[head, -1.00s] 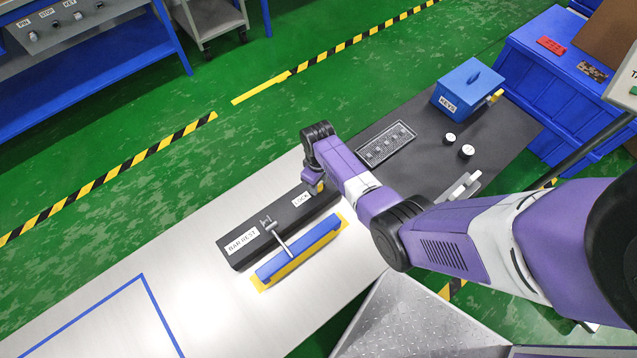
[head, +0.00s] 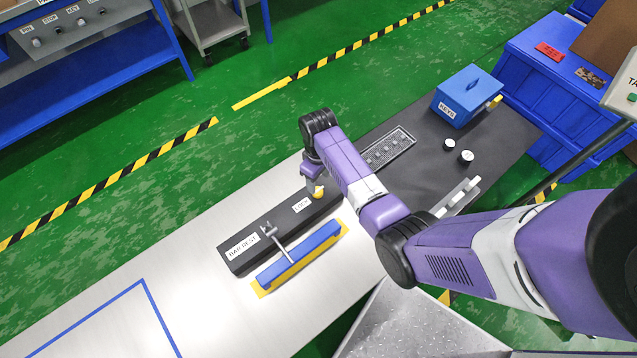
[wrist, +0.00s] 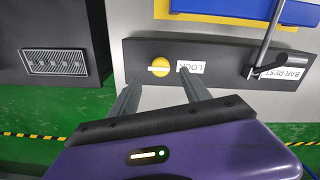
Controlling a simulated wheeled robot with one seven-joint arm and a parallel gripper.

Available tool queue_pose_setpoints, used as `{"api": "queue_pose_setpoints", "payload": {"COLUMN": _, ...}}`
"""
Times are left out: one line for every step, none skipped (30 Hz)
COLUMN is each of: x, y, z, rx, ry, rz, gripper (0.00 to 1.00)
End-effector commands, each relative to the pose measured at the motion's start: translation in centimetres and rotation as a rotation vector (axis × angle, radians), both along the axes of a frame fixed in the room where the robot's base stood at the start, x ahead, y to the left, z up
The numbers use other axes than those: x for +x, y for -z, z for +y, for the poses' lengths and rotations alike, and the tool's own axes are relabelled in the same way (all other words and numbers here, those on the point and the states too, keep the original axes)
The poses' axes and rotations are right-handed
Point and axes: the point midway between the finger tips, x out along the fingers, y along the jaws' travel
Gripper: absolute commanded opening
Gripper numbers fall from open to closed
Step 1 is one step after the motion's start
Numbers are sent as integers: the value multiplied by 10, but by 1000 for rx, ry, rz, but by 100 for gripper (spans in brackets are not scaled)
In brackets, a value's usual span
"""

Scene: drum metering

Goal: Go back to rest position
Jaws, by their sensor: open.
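My gripper (wrist: 160,88) is open in the wrist view, its two grey fingers spread apart with nothing between them. The fingers point toward a dark block with a yellow knob (wrist: 159,66) beside a LOCK label (wrist: 191,67). In the head view my arm reaches in from the right, and the yellow knob (head: 318,192) shows just below its wrist end. I cannot tell the exact gap between the fingers and the block. The fingertips are not clearly visible in the head view.
The dark block (head: 235,262) carries a BAR REST label and a metal handle (head: 283,246) beside a blue bar (head: 300,255). A blue KEYS box (head: 467,95) and two small round pieces stand on the black mat (head: 510,125). The left tabletop (head: 190,275) is clear.

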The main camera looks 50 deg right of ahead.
Motion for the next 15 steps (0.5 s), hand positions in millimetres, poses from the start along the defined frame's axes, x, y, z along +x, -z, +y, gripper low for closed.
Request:
{"api": "queue_pose_setpoints", "payload": {"x": 0, "y": -3, "z": 0, "rx": 0, "ry": 0, "rz": -1, "gripper": 55}}
{"api": "queue_pose_setpoints", "payload": {"x": 0, "y": -5, "z": 0, "rx": 0, "ry": 0, "rz": 0, "gripper": 55}}
{"api": "queue_pose_setpoints", "payload": {"x": 0, "y": -6, "z": 0, "rx": 0, "ry": 0, "rz": 0, "gripper": 55}}
{"api": "queue_pose_setpoints", "payload": {"x": 0, "y": -7, "z": 0, "rx": 0, "ry": 0, "rz": 1, "gripper": 55}}
{"api": "queue_pose_setpoints", "payload": {"x": 0, "y": -7, "z": 0, "rx": 0, "ry": 0, "rz": 1, "gripper": 55}}
{"api": "queue_pose_setpoints", "payload": {"x": 0, "y": -7, "z": 0, "rx": 0, "ry": 0, "rz": 1, "gripper": 55}}
{"api": "queue_pose_setpoints", "payload": {"x": 0, "y": -7, "z": 0, "rx": 0, "ry": 0, "rz": 1, "gripper": 55}}
{"api": "queue_pose_setpoints", "payload": {"x": 0, "y": -7, "z": 0, "rx": 0, "ry": 0, "rz": 1, "gripper": 55}}
{"api": "queue_pose_setpoints", "payload": {"x": 0, "y": -7, "z": 0, "rx": 0, "ry": -1, "rz": 1, "gripper": 55}}
{"api": "queue_pose_setpoints", "payload": {"x": 0, "y": -7, "z": 0, "rx": 0, "ry": -1, "rz": 1, "gripper": 55}}
{"api": "queue_pose_setpoints", "payload": {"x": 0, "y": -7, "z": 0, "rx": 0, "ry": -1, "rz": 1, "gripper": 55}}
{"api": "queue_pose_setpoints", "payload": {"x": 0, "y": -7, "z": 0, "rx": 0, "ry": -1, "rz": 1, "gripper": 55}}
{"api": "queue_pose_setpoints", "payload": {"x": 0, "y": -7, "z": 0, "rx": 0, "ry": -1, "rz": 1, "gripper": 55}}
{"api": "queue_pose_setpoints", "payload": {"x": 0, "y": -7, "z": 0, "rx": 0, "ry": -1, "rz": 1, "gripper": 55}}
{"api": "queue_pose_setpoints", "payload": {"x": 0, "y": -7, "z": 0, "rx": 0, "ry": -1, "rz": 0, "gripper": 55}}
